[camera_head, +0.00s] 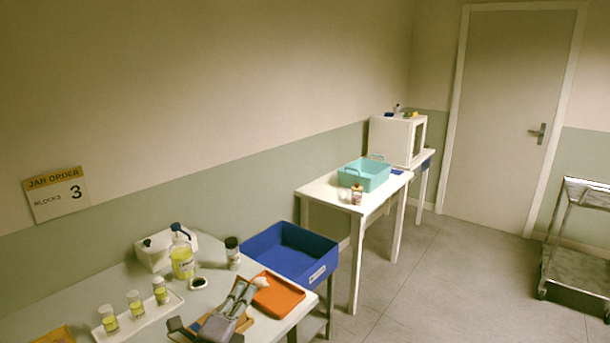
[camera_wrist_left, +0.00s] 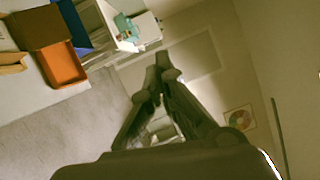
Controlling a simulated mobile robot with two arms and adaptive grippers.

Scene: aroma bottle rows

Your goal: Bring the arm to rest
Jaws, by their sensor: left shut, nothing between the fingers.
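My left gripper (camera_head: 246,288) is low in the head view, in front of a brown tray and beside the orange tray. Its grey fingers point up and to the right in the picture. In the left wrist view my left gripper (camera_wrist_left: 163,62) has its two fingertips together, with nothing between them. The fingers stand clear of the furniture there, with the room behind them. My right gripper is in neither view.
The near table (camera_head: 90,290) holds a white rack (camera_head: 138,317) of yellow jars, a larger yellow bottle (camera_head: 182,260), a dark-capped jar (camera_head: 233,254) and an orange tray (camera_head: 278,296). A blue bin (camera_head: 318,272) stands beside it. Floor (camera_head: 450,290) beyond is clear.

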